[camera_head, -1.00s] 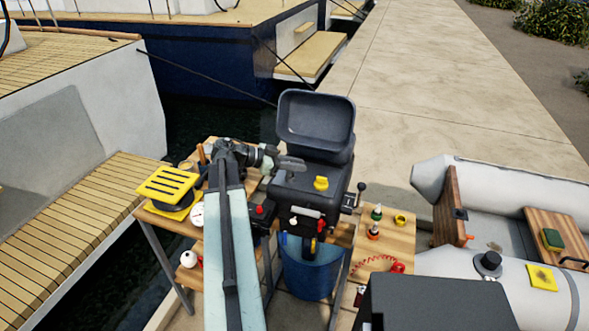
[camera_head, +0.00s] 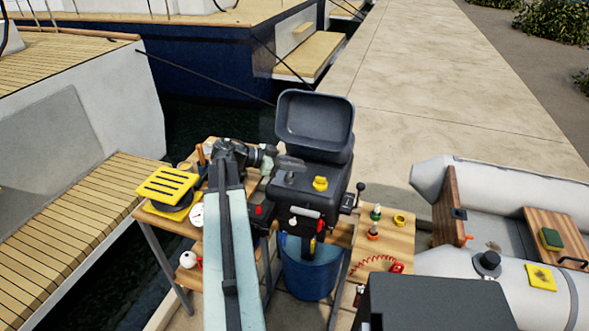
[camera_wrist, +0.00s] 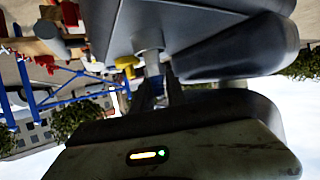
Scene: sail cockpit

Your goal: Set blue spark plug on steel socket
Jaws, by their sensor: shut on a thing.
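My gripper (camera_head: 289,170) is over the top of the black outboard engine (camera_head: 320,190), near its left side. In the head view a small grey upright piece (camera_head: 289,178) shows just below the gripper, too small to identify. No clearly blue plug can be made out.
The raised engine cover (camera_head: 315,120) stands behind the gripper. A yellow cap (camera_head: 320,183) sits to the right on the engine. A blue bucket (camera_head: 308,272) is below. The right wooden table (camera_head: 385,243) holds small bottles and a yellow ring.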

